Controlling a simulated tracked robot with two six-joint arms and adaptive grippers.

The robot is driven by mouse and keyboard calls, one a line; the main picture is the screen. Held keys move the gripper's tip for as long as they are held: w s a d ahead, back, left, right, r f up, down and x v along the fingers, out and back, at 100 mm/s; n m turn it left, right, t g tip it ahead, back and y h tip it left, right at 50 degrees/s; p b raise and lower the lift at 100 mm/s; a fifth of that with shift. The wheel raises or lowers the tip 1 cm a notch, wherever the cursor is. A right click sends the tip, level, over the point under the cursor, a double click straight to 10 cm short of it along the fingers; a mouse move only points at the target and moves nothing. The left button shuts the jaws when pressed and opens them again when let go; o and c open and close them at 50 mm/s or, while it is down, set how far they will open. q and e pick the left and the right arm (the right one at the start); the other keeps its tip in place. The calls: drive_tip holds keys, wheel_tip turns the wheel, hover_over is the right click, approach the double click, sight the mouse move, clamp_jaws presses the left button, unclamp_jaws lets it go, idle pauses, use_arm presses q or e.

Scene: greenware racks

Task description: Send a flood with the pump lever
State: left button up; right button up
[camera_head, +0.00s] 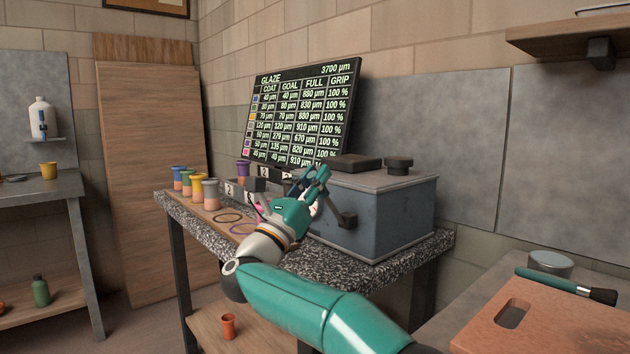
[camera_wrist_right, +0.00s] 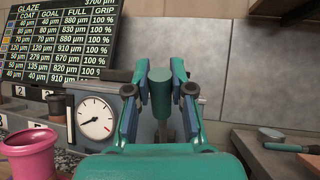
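The pump is a blue-grey box (camera_head: 385,215) with a dark lever arm (camera_head: 345,218) on its front, on the speckled bench. My right gripper (camera_head: 322,177) is at the lever in front of the box. In the right wrist view, my right gripper (camera_wrist_right: 160,75) has its fingers on both sides of a green cylindrical grip (camera_wrist_right: 160,95) on a dark rod, seemingly touching it. A round white gauge (camera_wrist_right: 94,118) shows left of the fingers, its needle pointing lower left. My left gripper is not in view.
A glaze screen (camera_head: 300,110) stands behind the bench. Several coloured cups (camera_head: 211,194) line the bench's left side, with rings (camera_head: 230,217) lying nearby. A pink cup (camera_wrist_right: 30,155) is close in the right wrist view. A wooden board (camera_head: 550,320) and brush (camera_head: 565,283) lie at right.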

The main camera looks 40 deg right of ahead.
drive_tip(key=o, duration=0.4)
drive_tip(key=v, duration=1.2)
drive_tip(key=shift+w, duration=0.1)
